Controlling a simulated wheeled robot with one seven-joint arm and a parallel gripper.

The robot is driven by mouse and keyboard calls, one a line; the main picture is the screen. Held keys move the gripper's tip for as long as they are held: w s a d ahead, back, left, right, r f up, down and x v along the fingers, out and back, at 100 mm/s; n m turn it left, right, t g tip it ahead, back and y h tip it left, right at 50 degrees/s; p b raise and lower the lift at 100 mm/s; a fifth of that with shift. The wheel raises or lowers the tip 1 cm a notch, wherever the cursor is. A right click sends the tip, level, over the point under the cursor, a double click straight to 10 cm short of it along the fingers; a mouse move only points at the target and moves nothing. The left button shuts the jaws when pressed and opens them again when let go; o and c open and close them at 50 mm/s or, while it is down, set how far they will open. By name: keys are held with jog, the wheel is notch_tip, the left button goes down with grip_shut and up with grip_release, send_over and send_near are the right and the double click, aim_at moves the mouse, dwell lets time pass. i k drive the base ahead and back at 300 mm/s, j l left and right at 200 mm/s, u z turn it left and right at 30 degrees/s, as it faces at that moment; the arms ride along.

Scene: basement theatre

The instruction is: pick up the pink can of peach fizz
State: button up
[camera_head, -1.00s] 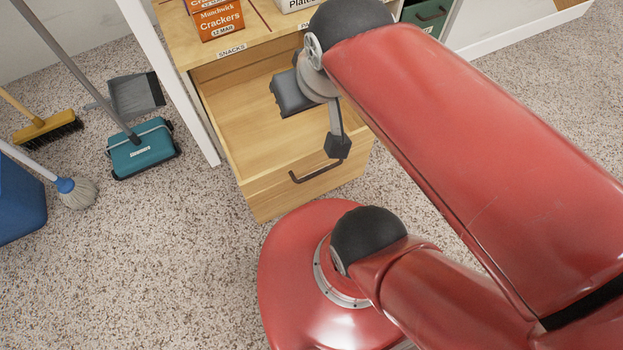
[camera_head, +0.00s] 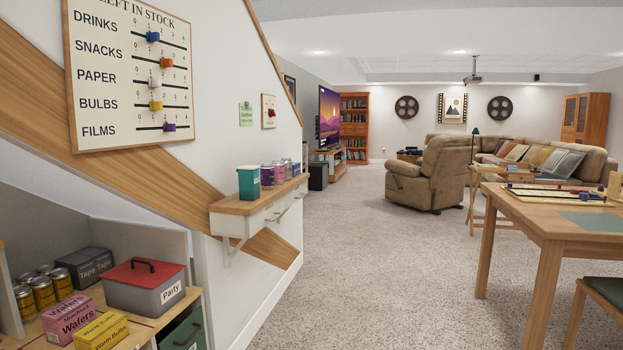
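Several small cans in pink and purple tones stand in a row on a wall shelf (camera_head: 232,208) at the picture's middle left. A pinkish can (camera_head: 267,176) stands at the near end of the row, just behind a teal container (camera_head: 249,181). The can labels are too small to read, so I cannot tell which one is peach fizz. The farther cans are partly hidden by the nearer ones. My gripper and arm are out of view.
A stock board (camera_head: 130,75) hangs on the left wall. Below it, a cubby holds a grey party box with a red lid (camera_head: 145,285), a pink wafers box (camera_head: 70,318) and gold-coloured cans. Carpet is open in the middle. A wooden table (camera_head: 560,220) stands right, a recliner (camera_head: 430,175) beyond.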

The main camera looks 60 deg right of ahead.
aim_at(279, 166)
jog(key=z, duration=1.85)
jog(key=i+l, duration=0.35)
jog(key=i, duration=0.15)
jog(key=i+l, duration=0.3)
jog(key=i, duration=0.15)
